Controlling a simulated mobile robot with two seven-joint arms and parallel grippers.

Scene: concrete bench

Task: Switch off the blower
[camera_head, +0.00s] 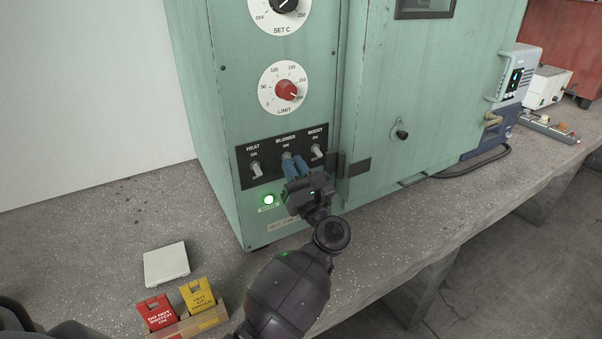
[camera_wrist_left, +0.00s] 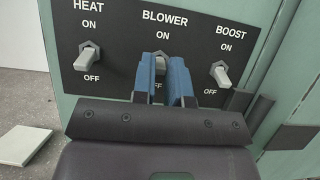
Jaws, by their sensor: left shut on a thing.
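The blower switch (camera_wrist_left: 160,65) is the middle of three toggles on the black panel (camera_head: 243,160) of a green oven (camera_head: 215,100). Its lever is mostly hidden between the blue fingers, so I cannot tell whether it is up or down. My left gripper (camera_head: 294,164) is shut on this switch; its blue fingers (camera_wrist_left: 163,85) stand on either side of it in the left wrist view. The heat switch (camera_wrist_left: 86,60) on the left and the boost switch (camera_wrist_left: 220,75) on the right point down toward OFF. My right gripper is not in view.
A green lamp (camera_head: 268,200) glows below the panel. The limit dial (camera_head: 286,89) is above. A red tag (camera_head: 157,313), a yellow tag (camera_head: 198,297) and a pale square block (camera_head: 166,265) are at the front left of the bench. A blue-and-grey device (camera_head: 513,82) stands at the right.

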